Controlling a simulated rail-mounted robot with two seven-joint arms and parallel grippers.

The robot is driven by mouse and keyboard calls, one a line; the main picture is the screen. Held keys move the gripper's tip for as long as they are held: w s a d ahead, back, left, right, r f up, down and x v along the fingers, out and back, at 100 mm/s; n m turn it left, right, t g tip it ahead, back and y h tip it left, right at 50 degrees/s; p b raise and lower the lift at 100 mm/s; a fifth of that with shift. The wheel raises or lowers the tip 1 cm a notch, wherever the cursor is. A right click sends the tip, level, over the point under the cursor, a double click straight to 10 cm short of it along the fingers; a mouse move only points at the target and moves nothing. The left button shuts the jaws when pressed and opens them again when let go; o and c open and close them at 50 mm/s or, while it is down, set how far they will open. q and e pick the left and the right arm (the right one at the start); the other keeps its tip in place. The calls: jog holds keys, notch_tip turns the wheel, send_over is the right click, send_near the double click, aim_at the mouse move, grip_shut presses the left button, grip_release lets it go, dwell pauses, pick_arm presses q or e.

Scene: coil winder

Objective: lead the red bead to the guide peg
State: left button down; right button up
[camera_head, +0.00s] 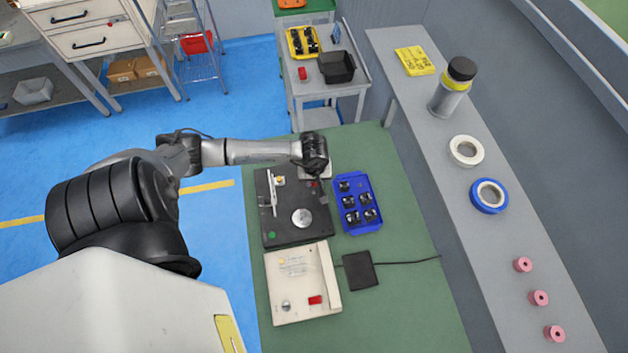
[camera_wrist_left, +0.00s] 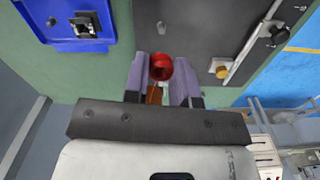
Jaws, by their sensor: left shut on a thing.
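The red bead (camera_wrist_left: 160,67) sits between the two purple-grey fingers of my left gripper (camera_wrist_left: 161,84), which is shut on it. In the head view my left gripper (camera_head: 321,196) points down at the right edge of the black winder plate (camera_head: 285,238); the bead is too small to tell apart there. A small grey peg-like piece (camera_wrist_left: 160,28) stands just beyond the bead in the wrist view. I cannot tell for sure whether it is the guide peg. A brass-coloured knob (camera_wrist_left: 221,72) and a pale bar (camera_wrist_left: 252,42) are on the plate to the right. My right gripper is not in view.
A blue tray (camera_head: 376,225) with several black parts lies close to the right of the plate. A cream box (camera_head: 290,270) with a red switch and a black pedal (camera_head: 360,270) with a cable lie in front. The green table (camera_head: 415,300) is clear at the front right.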

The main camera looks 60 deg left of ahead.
aim_at(314, 191)
pick_arm(q)
jog(key=shift+s+a+f, duration=0.1)
jog(key=shift+a+f, duration=0.05)
jog(key=shift+f, duration=0.25)
jog(key=shift+f+b, duration=1.7)
jog(key=shift+f, duration=0.5)
jog(key=shift+f, duration=0.15)
jog(key=shift+f+b, duration=0.25)
jog(key=shift+b, duration=0.25)
jog(key=shift+f+b, duration=0.65)
jog(key=shift+f, duration=0.05)
